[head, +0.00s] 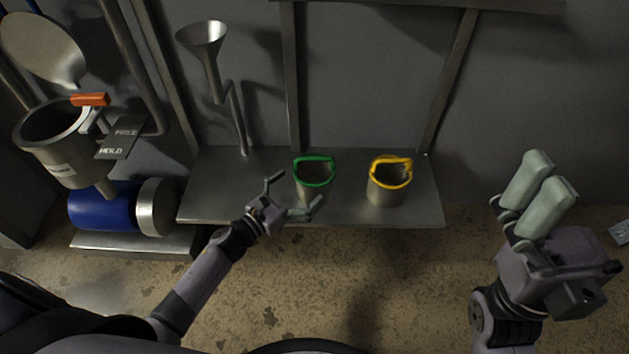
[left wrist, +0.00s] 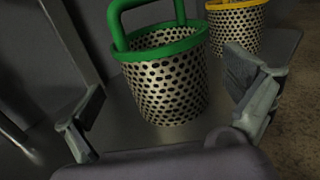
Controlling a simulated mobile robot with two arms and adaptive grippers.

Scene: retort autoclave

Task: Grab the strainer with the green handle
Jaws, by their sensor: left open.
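The strainer with the green handle (head: 312,187) stands upright on a metal shelf (head: 240,205). In the left wrist view it is a perforated metal basket (left wrist: 168,92) with a green rim and looped green handle. My left gripper (head: 292,195) is open just in front of it, on the left side. In the left wrist view its fingers (left wrist: 165,105) appear on either side of the basket, with gaps to both sides. My right gripper (head: 546,168) is at the far right, its two pale pads side by side, holding nothing visible.
A similar strainer with a yellow handle (head: 387,188) stands to the right on the same shelf. A funnel on a bent pipe (head: 205,48) rises at the shelf's left end. A metal vessel with an orange handle (head: 62,145) and a blue cylinder (head: 103,207) are farther left.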

